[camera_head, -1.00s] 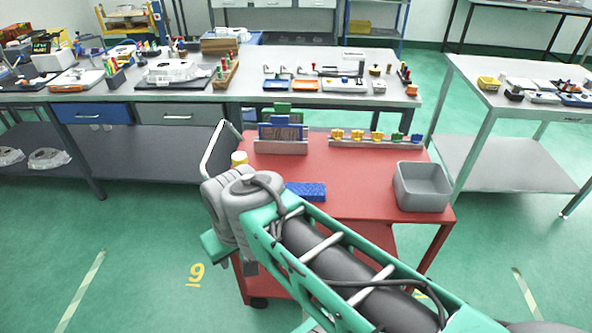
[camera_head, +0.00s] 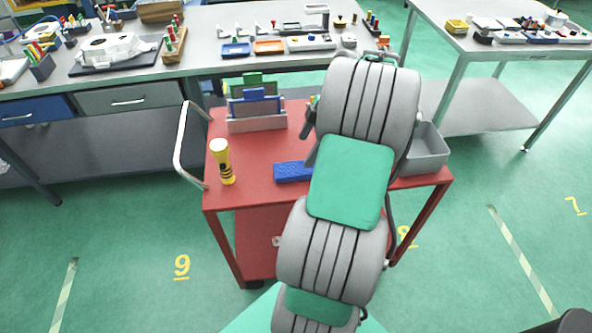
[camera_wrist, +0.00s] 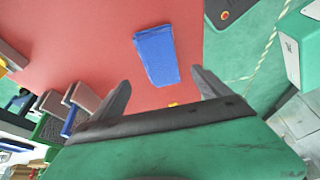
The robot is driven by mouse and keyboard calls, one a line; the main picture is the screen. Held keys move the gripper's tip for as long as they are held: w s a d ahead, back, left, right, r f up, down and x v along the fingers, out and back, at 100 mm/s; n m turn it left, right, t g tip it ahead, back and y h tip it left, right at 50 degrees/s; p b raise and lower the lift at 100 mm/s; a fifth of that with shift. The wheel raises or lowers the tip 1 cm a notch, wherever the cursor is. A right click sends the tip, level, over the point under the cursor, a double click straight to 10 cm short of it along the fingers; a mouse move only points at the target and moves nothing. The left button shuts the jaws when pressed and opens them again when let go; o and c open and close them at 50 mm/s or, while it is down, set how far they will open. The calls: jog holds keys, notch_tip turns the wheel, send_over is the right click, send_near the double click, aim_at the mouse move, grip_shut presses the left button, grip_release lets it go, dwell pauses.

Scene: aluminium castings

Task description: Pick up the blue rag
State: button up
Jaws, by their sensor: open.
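The blue rag (camera_head: 293,171) lies flat as a folded block on the top of the red cart (camera_head: 255,186), partly behind my arm in the head view. In the wrist view the blue rag (camera_wrist: 157,55) lies on the red top beyond the fingertips. My gripper (camera_wrist: 160,90) is open and empty, with its two fingers apart and the rag showing ahead of the gap between them, not touching. In the head view my arm hides most of the gripper.
A rack with upright plates (camera_head: 257,112) is at the back left. A grey bin (camera_head: 428,150) sits at the right, partly behind my arm. A workbench (camera_head: 200,68) stands behind.

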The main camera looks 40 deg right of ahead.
aim_at(299, 167)
jog(key=x, duration=0.7)
jog(key=shift+s+d+f, duration=0.15)
jog(key=shift+s+f, duration=0.15)
jog(key=shift+f, duration=0.25)
jog(key=shift+c, duration=0.6)
jog(key=c, duration=1.3)
jog(key=shift+r, duration=0.1)
